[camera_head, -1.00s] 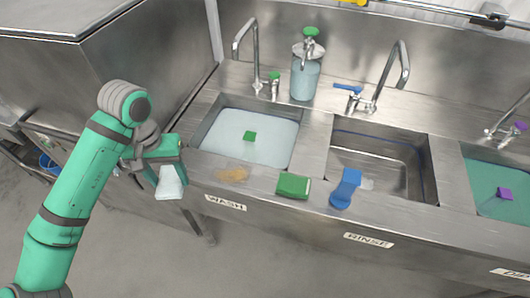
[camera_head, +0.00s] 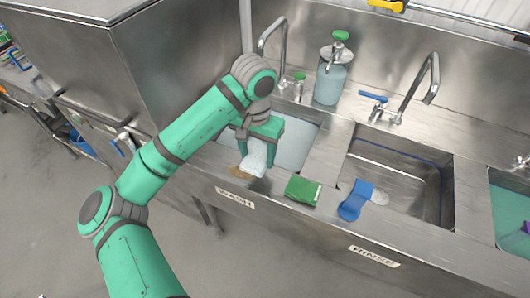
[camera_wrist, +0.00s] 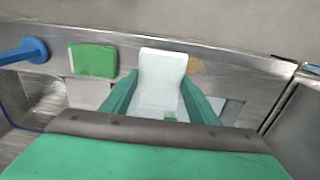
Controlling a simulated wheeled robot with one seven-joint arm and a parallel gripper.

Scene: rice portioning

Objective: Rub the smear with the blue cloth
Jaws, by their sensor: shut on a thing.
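My gripper (camera_head: 260,142) is shut on a pale, bluish-white cloth (camera_head: 254,161). The cloth hangs from the jaws over the front ledge of the wash sink; in the wrist view it also shows between the fingers (camera_wrist: 162,72). The smear (camera_head: 237,172) is a tan-brown patch on the steel ledge above the WASH label. It lies right beside the cloth's lower edge, partly covered from the head view. In the wrist view the smear (camera_wrist: 196,66) shows just right of the cloth's far end. I cannot tell whether the cloth touches the steel.
A green sponge (camera_head: 303,190) lies on the ledge to the right of the cloth. A blue handled tool (camera_head: 355,200) lies farther right, at the front of the rinse sink (camera_head: 398,170). The soapy wash sink (camera_head: 297,145) is behind my gripper. Taps and a soap dispenser (camera_head: 331,80) stand along the back.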

